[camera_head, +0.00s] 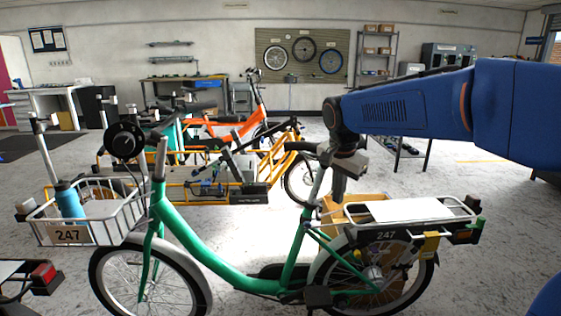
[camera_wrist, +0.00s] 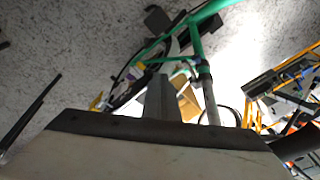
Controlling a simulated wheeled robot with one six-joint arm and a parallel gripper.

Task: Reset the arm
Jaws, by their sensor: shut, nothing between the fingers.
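My blue arm (camera_head: 415,103) reaches in from the right in the head view. My gripper (camera_head: 338,190) hangs at its end, pointing down, with its fingers together and nothing held. It appears in front of the green bike's (camera_head: 222,258) seat post and saddle area; I cannot tell whether they touch. The gripper (camera_wrist: 172,98) also shows in the wrist view with its fingers close together. The green bike's frame (camera_wrist: 208,12) is beyond it there.
The bike has a white front basket (camera_head: 95,232) with a blue bottle (camera_head: 69,200) and a rear rack (camera_head: 405,211). A cardboard box (camera_head: 360,206) is behind the bike. Grey floor (camera_head: 480,270) is free at the right.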

